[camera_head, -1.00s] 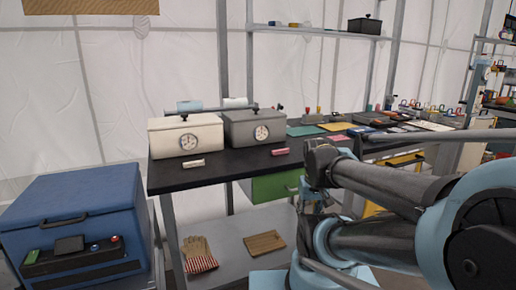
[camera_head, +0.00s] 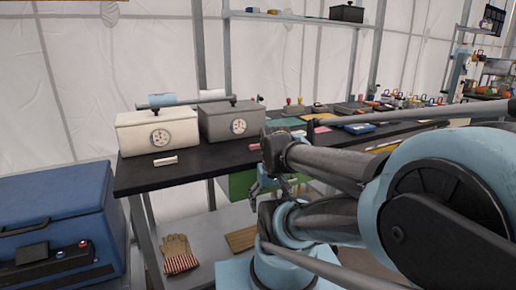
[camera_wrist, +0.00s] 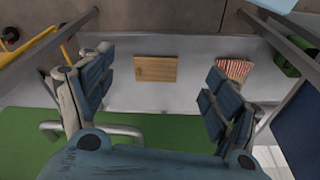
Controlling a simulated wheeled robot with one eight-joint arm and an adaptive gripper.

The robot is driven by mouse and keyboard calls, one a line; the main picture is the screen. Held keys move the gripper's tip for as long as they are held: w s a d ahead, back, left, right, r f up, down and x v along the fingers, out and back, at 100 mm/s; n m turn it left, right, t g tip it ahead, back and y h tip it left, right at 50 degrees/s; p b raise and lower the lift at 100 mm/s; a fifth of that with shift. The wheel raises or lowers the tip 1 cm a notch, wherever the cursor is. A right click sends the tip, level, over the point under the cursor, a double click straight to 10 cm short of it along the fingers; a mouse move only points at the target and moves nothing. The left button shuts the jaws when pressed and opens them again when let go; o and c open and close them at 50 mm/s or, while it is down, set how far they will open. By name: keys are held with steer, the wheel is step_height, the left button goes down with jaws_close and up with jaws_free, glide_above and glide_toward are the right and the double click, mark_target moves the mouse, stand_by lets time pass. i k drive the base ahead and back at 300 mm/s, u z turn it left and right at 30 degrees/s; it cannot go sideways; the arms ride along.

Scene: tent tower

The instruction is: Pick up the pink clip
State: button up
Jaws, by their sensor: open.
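A small pink clip (camera_head: 254,147) lies on the black tabletop (camera_head: 205,168) in front of the grey box with a dial, in the head view. Its right end is partly hidden behind my arm. My gripper (camera_head: 268,190) hangs beside the table's front, lower than the tabletop, near the green drawer. In the wrist view my gripper (camera_wrist: 158,90) is open, with its blue-grey fingers wide apart and nothing between them. The wrist view looks down on the lower shelf (camera_wrist: 190,100); the clip is not visible there.
A white clip (camera_head: 165,161) lies before the white box (camera_head: 157,131); the grey box (camera_head: 231,120) stands beside it. A wooden board (camera_wrist: 156,68) and striped glove (camera_wrist: 235,69) lie on the lower shelf. A green drawer (camera_head: 240,184) hangs under the tabletop.

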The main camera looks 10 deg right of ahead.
mark_target(257, 146)
steer(key=u, duration=0.8)
steer(key=k, duration=1.6)
steer(key=z, duration=0.85)
steer(key=i, duration=1)
